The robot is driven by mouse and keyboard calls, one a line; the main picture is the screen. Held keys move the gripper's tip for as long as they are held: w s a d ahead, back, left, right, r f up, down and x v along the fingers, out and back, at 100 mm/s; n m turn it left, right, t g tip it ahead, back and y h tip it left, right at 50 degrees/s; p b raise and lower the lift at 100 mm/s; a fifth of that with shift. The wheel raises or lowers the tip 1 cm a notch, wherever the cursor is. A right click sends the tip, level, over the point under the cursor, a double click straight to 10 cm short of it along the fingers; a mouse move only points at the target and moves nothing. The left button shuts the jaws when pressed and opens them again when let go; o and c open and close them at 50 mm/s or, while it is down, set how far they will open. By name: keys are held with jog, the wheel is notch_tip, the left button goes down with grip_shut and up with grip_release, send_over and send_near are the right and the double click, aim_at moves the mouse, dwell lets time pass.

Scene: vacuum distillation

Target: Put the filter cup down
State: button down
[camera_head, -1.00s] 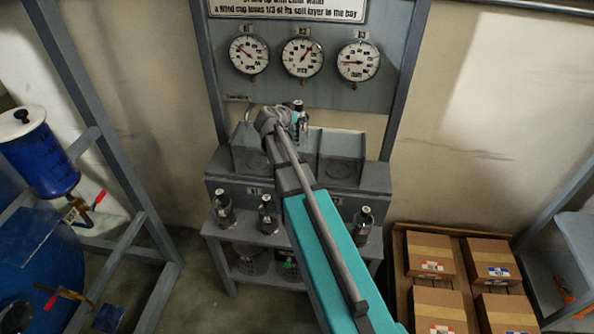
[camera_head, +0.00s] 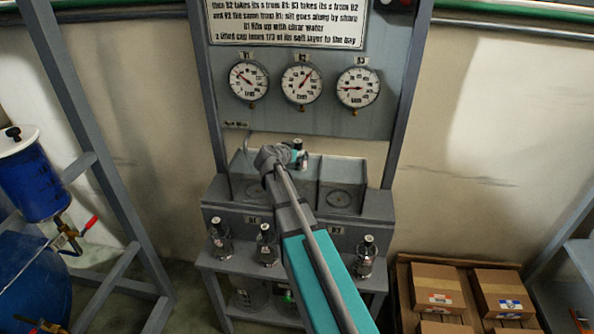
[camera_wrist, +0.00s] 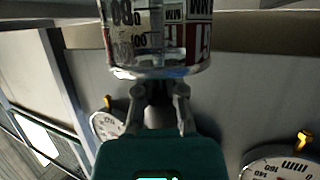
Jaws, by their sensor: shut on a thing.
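My gripper (camera_wrist: 160,100) shows in the wrist view with its two grey fingers shut on a clear cup (camera_wrist: 158,38) with printed numbers and red and black markings. I take this to be the filter cup; its far end runs out of the picture. In the head view my arm reaches over the grey bench, and its end (camera_head: 296,158) is at the two open square basins. There the arm hides much of the gripper and the cup. A small dark-topped part shows above it. I cannot tell whether the cup touches anything below.
Dark-capped bottles (camera_head: 220,240) (camera_head: 267,245) (camera_head: 365,257) stand on the lower shelf. The right basin (camera_head: 342,190) looks empty. A gauge panel (camera_head: 301,84) rises behind. Cartons (camera_head: 438,288) lie at the lower right, and a blue drum (camera_head: 35,180) at the left.

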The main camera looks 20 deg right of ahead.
aim_at(298, 164)
jog(key=shift+f+b, duration=0.4)
jog(key=shift+f, duration=0.3)
jog(key=shift+f+b, duration=1.85)
jog(key=shift+f, duration=0.15)
jog(key=c, duration=0.7)
grip_release()
